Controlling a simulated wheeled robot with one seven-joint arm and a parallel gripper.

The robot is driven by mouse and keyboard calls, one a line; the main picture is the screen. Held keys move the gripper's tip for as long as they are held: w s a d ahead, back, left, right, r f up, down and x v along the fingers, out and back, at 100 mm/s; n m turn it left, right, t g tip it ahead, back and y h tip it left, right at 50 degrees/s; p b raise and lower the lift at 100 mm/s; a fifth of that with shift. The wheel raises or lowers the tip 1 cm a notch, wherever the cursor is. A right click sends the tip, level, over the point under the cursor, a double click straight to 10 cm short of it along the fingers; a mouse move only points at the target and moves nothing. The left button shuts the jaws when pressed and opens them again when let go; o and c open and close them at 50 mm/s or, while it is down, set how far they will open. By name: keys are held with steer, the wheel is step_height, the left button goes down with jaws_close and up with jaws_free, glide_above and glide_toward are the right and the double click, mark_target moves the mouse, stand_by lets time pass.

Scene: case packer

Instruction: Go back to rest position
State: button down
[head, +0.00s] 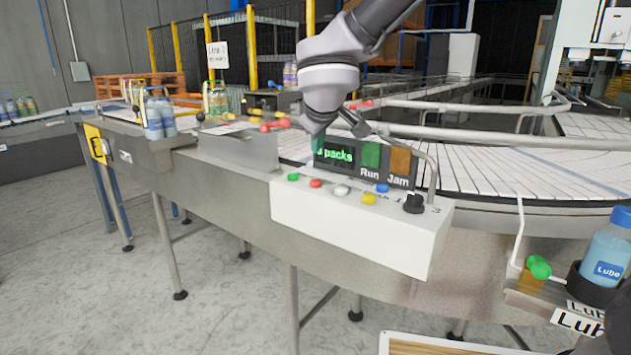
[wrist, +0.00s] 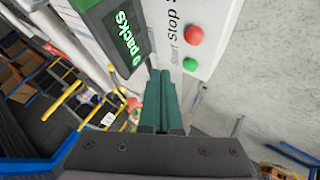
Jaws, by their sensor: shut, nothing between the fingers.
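My gripper (head: 318,141) is over the left end of the white control box (head: 350,225), just above and behind the green button (head: 293,177). In the wrist view my gripper (wrist: 160,88) shows its teal fingers together with nothing between them. The green button (wrist: 190,64) and the red button (wrist: 194,35) are right of the fingers there, with a visible gap. The display (head: 345,155) reads "packs" in green, its left part covered by the gripper; in the wrist view it reads "0 packs".
The Run and Jam panels (head: 385,160) stand behind the buttons. A black knob (head: 414,204) is at the box's right end. A blue Lube bottle (head: 607,250) stands in a holder at far right. Bottles (head: 158,117) stand on the conveyor at left.

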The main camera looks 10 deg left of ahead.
steer(key=w+d+r+m+g+h, duration=0.15)
steer(key=d+r+m, duration=0.25)
steer(key=d, duration=0.9)
steer(key=w+d+r+m+t+h, duration=0.1)
steer(key=d+r+m+h, duration=0.25)
steer(key=d, duration=1.05)
steer(key=s+d+r+m+g+y, duration=0.1)
steer(key=s+d+r+m+y, duration=0.1)
steer(key=s+d+m, duration=0.7)
steer(key=s+d+y, duration=0.1)
steer(key=s+d, duration=0.3)
steer(key=d, duration=0.1)
steer(key=shift+d+r+y, duration=0.15)
steer(key=shift+y, duration=0.15)
